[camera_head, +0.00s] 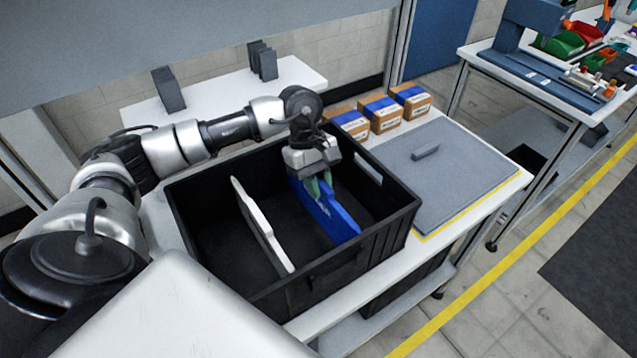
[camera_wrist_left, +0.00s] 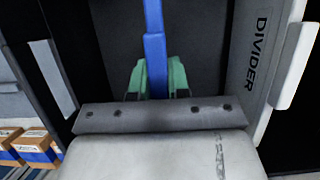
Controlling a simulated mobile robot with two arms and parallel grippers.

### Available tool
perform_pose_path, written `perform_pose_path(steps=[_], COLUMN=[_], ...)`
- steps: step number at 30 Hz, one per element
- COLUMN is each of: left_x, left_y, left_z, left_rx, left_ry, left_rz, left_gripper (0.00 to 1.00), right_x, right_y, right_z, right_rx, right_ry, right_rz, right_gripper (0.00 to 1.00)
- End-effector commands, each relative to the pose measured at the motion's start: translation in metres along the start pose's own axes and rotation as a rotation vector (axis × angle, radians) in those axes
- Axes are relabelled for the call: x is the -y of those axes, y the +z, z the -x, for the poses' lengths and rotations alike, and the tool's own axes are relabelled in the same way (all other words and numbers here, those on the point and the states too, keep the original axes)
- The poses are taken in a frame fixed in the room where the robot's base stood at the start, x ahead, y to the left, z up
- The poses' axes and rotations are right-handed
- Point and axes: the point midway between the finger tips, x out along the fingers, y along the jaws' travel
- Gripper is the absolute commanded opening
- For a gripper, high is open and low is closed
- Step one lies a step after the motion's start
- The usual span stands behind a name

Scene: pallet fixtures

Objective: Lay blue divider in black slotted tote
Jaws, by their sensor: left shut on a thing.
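The black tote (camera_head: 386,243) stands on the white table. The blue divider (camera_head: 338,222) is inside it, upright on edge, toward the tote's right side. My left gripper (camera_head: 318,186) is shut on the top of the blue divider; its green fingertips sit on either side of it. In the left wrist view the blue divider (camera_wrist_left: 154,50) runs between the green fingers (camera_wrist_left: 156,78). A white divider (camera_head: 262,224) stands upright in the tote, left of the blue one and apart from it. Whether the blue divider touches the tote floor cannot be told. My right gripper is not in view.
Several cardboard boxes with blue bands (camera_head: 382,113) stand behind the tote. A grey mat (camera_head: 462,170) with a small dark block (camera_head: 426,152) lies to the right. Dark plates (camera_head: 168,89) stand on a white shelf (camera_head: 215,93) behind my arm.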

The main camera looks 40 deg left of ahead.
Motion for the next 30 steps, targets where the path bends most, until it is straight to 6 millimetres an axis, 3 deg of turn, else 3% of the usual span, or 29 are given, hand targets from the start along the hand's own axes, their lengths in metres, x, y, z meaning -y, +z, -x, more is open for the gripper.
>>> perform_pose_path(steps=[30], left_x=[0.0000], left_y=[0.0011], left_z=[0.0001], left_rx=[0.000], left_ry=[0.001], left_rz=[0.000], left_gripper=[0.00], right_x=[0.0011], right_y=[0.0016], right_z=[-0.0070], right_rx=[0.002], right_ry=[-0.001], right_rz=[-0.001], right_gripper=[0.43])
